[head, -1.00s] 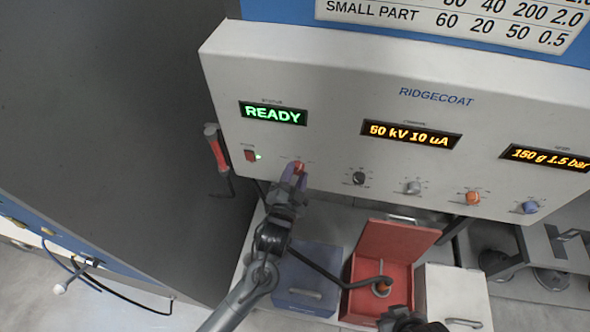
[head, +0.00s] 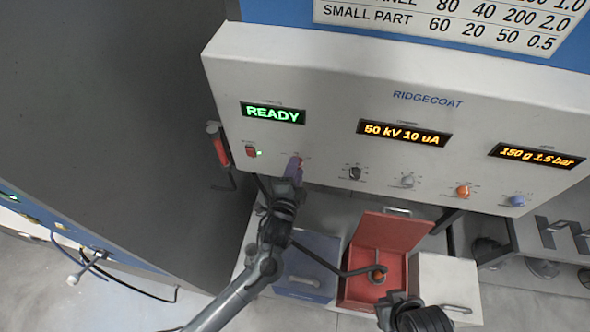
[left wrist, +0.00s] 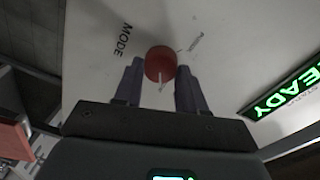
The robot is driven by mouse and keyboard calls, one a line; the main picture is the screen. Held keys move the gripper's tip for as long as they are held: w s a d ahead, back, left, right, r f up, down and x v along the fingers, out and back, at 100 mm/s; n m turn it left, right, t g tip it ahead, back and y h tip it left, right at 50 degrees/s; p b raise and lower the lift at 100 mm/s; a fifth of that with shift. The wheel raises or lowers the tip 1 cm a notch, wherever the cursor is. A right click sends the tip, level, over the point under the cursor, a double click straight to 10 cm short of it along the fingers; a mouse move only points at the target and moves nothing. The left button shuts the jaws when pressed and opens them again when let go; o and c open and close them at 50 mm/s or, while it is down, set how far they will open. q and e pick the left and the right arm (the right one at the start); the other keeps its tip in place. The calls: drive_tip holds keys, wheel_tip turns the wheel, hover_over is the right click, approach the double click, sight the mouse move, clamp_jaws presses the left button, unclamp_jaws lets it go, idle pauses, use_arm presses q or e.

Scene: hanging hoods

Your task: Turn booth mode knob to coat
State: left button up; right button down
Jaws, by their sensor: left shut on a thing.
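The red mode knob (left wrist: 160,63) sits on the pale control panel under a "MODE" label, with a white pointer line on its face. In the left wrist view it lies between the two fingers of my left gripper (left wrist: 160,88), which is shut on it. In the head view my left gripper (head: 294,172) is at the panel's lower left and hides most of the knob.
The green "READY" display (head: 273,113) is above the knob. A red switch (head: 251,151) is to its left. Black (head: 355,173), grey (head: 407,180), orange (head: 462,191) and blue (head: 517,201) knobs line the right. An open red box (head: 365,290) stands below.

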use_arm(q)
drive_tip(key=o, duration=1.1)
drive_tip(key=shift+c, duration=0.2)
drive_tip(key=shift+s, duration=0.1)
drive_tip(key=b+v, duration=0.2)
drive_tip(key=v, duration=0.8)
drive_tip(key=shift+s, duration=0.3)
